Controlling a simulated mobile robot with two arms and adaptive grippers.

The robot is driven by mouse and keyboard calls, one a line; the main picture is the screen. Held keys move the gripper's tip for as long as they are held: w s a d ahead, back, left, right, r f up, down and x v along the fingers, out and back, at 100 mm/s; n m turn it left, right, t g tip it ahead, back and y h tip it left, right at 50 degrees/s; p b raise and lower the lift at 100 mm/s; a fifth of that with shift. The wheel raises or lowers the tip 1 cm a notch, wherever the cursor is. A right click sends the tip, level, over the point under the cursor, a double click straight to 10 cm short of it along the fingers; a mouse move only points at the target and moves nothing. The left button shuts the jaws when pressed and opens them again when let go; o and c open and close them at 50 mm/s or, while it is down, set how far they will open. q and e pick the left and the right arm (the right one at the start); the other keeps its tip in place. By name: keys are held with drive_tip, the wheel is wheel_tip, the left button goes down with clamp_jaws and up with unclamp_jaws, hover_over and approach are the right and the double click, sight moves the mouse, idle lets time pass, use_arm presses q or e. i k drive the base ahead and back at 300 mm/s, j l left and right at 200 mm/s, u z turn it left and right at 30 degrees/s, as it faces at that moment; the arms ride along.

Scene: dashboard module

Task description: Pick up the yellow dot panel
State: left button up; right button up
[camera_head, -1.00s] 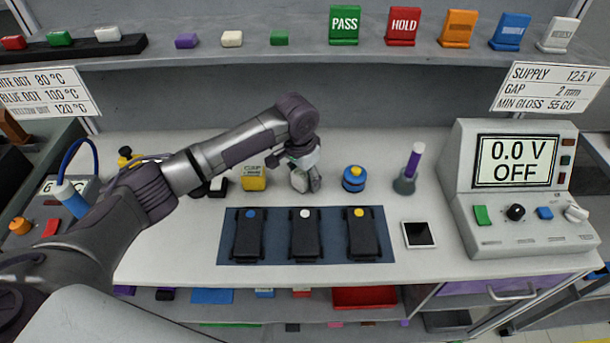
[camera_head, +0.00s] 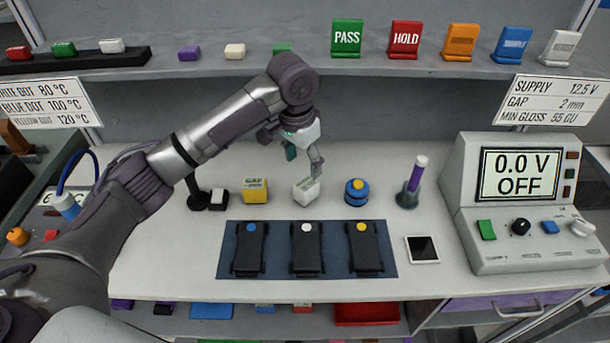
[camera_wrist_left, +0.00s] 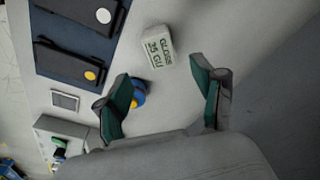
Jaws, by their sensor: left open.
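The yellow dot panel (camera_head: 365,252) is a dark slab with a yellow dot at its top end. It lies at the right end of the blue mat (camera_head: 390,268), beside the white dot panel (camera_head: 306,252) and the blue dot panel (camera_head: 249,252). The yellow dot panel also shows in the left wrist view (camera_wrist_left: 68,66). My left gripper (camera_head: 304,158) is open and empty above the white gloss block (camera_head: 306,191), behind the mat. Its green-padded fingers (camera_wrist_left: 165,100) are spread in the left wrist view. My right gripper is out of view.
A blue and yellow round item (camera_head: 356,192), a purple-handled tool in a stand (camera_head: 412,182) and a yellow gap block (camera_head: 255,190) stand behind the mat. A white-framed dark square (camera_head: 422,249) and a meter console (camera_head: 525,205) are to the right.

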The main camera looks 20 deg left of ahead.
sight(365, 254)
drive_tip(key=k, duration=1.5)
